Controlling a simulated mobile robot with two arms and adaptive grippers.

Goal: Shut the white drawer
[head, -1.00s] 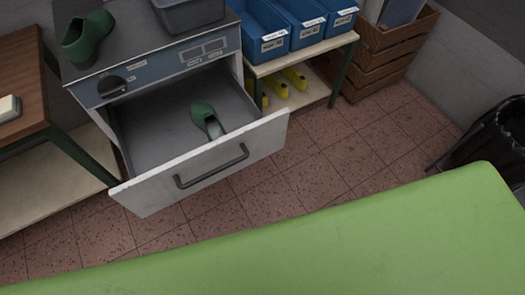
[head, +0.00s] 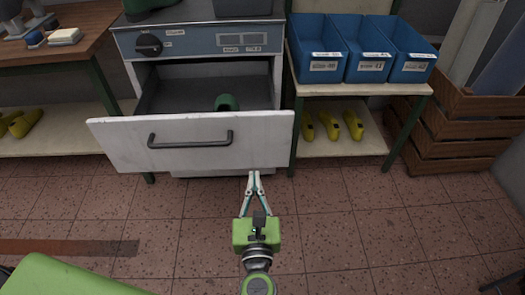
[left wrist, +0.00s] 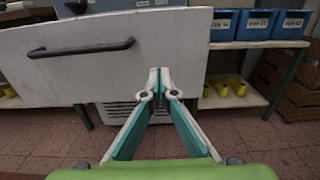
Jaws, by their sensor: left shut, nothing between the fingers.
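The white drawer (head: 193,142) stands pulled out of the grey and blue cabinet in the head view, with a dark bar handle (head: 190,139) on its front. A green shoe last (head: 227,103) lies inside it. My left gripper (head: 254,174) is shut and empty, at the lower right of the drawer front, right of the handle. In the left wrist view the drawer front (left wrist: 110,58) fills the upper left, and the closed fingertips (left wrist: 160,72) overlap its lower right part. I cannot tell if they touch it. My right gripper is not in view.
A shelf with blue bins (head: 363,62) and yellow lasts (head: 331,126) stands right of the cabinet, with a wooden crate (head: 462,128) beyond it. A wooden table (head: 75,42) is on the left. The tiled floor in front is mostly clear.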

